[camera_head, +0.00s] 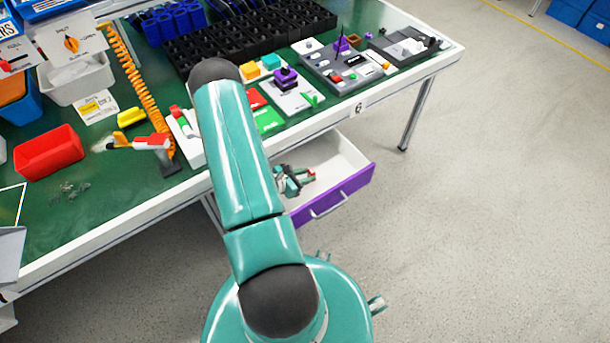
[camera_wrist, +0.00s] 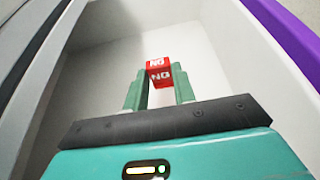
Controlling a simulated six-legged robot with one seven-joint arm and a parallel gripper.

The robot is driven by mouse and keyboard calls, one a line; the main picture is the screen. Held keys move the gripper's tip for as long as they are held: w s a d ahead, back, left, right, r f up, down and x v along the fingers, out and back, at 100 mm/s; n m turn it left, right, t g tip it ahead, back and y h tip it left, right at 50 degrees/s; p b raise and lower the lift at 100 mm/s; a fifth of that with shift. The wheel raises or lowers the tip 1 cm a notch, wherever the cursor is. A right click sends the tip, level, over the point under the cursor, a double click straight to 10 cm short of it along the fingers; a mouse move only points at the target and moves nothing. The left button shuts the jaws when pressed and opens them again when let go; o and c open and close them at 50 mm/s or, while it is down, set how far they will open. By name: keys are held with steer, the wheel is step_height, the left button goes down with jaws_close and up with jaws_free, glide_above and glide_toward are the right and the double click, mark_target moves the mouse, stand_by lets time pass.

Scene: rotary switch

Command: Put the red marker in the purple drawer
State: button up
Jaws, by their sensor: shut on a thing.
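The purple drawer (camera_head: 352,184) stands pulled open under the table, with a white inside and a purple front. In the wrist view its purple front (camera_wrist: 290,32) runs along the upper right. My gripper (camera_head: 308,175) is over or inside the open drawer; the exact height is hard to tell. In the wrist view its two green fingers (camera_wrist: 159,78) are shut on the red marker (camera_wrist: 159,70), a small red block with white "NO" lettering. White drawer floor and walls surround it there. In the head view the marker shows only as a small red patch at the fingertips.
The green tabletop (camera_head: 105,180) above the drawer holds a red bin (camera_head: 48,152), a grey switch panel (camera_head: 345,68), a purple-knobbed box (camera_head: 288,80) and black racks (camera_head: 235,40). The table's white edge lies close to my arm. The floor on the right is clear.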

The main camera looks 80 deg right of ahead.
steer(key=shift+f, duration=0.55)
steer(key=o, duration=0.9)
steer(key=shift+o, duration=0.2)
steer(key=shift+r, duration=0.5)
steer(key=v, duration=1.2)
steer(key=shift+w+r, duration=0.1)
